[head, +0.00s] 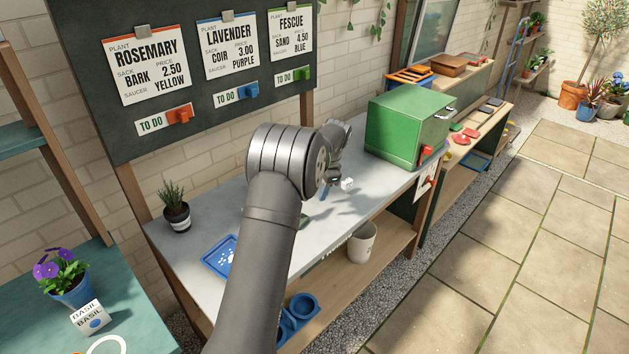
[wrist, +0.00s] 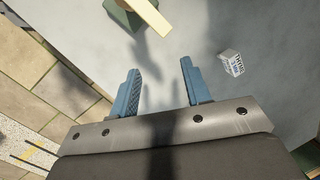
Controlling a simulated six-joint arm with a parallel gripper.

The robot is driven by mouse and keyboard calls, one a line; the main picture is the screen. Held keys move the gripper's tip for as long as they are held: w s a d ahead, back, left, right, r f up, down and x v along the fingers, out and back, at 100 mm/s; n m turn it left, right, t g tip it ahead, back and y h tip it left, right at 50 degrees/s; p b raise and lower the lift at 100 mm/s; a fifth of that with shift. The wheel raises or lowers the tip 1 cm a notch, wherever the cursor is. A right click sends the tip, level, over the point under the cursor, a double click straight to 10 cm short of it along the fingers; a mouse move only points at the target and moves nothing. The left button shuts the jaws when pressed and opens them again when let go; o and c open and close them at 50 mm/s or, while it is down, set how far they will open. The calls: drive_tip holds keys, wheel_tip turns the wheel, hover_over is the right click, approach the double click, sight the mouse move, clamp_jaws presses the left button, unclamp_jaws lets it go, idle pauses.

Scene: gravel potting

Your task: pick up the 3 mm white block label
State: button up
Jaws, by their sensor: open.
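A small white block label (head: 347,184) is at the grey bench, beside my gripper in the head view. In the wrist view the white block (wrist: 232,63) lies on the grey top with dark print on its face, too small to read surely. My gripper (wrist: 158,66) has two blue fingers spread apart with nothing between them. The block is to the right of the right finger, apart from it. In the head view the gripper (head: 325,191) is partly hidden behind my arm.
A green box (head: 408,124) stands at the bench's right end. A blue tray (head: 220,254) and a potted plant (head: 175,210) are at the left. In the wrist view a green object with a cream bar (wrist: 150,16) is ahead. A BASIL label (head: 90,316) stands on the left table.

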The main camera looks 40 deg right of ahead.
drive_tip(key=w+d+r+n+g+h, duration=0.2)
drive_tip(key=w+r+n+h, duration=0.25)
drive_tip(key=w+r, duration=0.5)
drive_tip(key=shift+m+h, duration=0.35)
drive_tip(key=x, duration=1.2)
drive_tip(key=shift+a+f, duration=0.15)
drive_tip(key=shift+f, duration=0.1)
drive_tip(key=shift+g, duration=0.3)
drive_tip(key=shift+w+x, duration=0.1)
drive_tip(key=shift+x, duration=1.15)
drive_tip(key=shift+w+x, duration=0.15)
drive_tip(key=shift+x, duration=1.15)
drive_tip(key=shift+a, duration=0.1)
clamp_jaws()
